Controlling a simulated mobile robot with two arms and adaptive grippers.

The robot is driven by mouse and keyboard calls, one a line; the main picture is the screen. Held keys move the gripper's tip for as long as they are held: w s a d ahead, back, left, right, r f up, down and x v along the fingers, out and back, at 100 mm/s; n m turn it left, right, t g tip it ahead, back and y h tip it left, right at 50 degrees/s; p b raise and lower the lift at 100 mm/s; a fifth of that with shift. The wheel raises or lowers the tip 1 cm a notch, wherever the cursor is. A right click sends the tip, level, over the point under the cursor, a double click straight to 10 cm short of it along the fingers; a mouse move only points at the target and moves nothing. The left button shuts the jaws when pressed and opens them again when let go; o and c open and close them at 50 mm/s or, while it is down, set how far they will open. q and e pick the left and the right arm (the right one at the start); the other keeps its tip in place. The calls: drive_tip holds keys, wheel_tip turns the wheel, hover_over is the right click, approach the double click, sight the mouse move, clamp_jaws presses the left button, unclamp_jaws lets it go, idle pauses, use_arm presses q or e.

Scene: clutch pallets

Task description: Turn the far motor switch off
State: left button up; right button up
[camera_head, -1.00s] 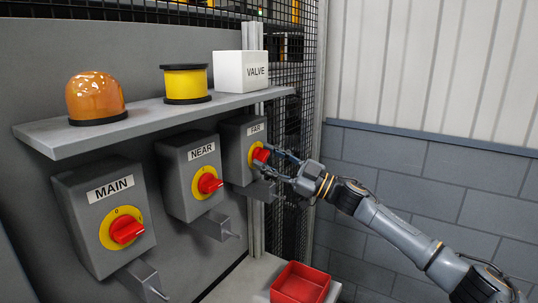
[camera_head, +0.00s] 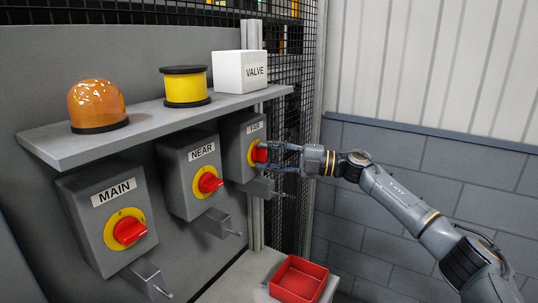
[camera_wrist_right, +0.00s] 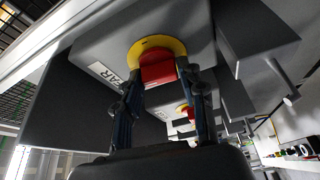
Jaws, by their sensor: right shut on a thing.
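The FAR switch box (camera_head: 236,163) is grey and hangs under the shelf at the far end of the row. Its red knob (camera_head: 259,154) sits on a yellow disc. In the right wrist view the red knob (camera_wrist_right: 158,69) lies between the two fingers of my right gripper (camera_wrist_right: 160,88), on the yellow disc (camera_wrist_right: 150,47). My right gripper (camera_head: 274,157) also shows at the knob in the head view, shut on it. The fingers partly hide the knob, so its exact angle is hard to read. My left gripper is not in view.
The NEAR switch (camera_head: 209,183) and MAIN switch (camera_head: 129,231) sit nearer on the same panel. A red tray (camera_head: 299,281) is below.

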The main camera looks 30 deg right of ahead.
drive_tip(key=shift+r+n, duration=0.1)
drive_tip(key=shift+n, duration=0.7)
drive_tip(key=o, duration=1.1)
drive_tip(key=shift+a, duration=0.1)
drive_tip(key=v, duration=1.2)
drive_tip(key=shift+r, duration=0.25)
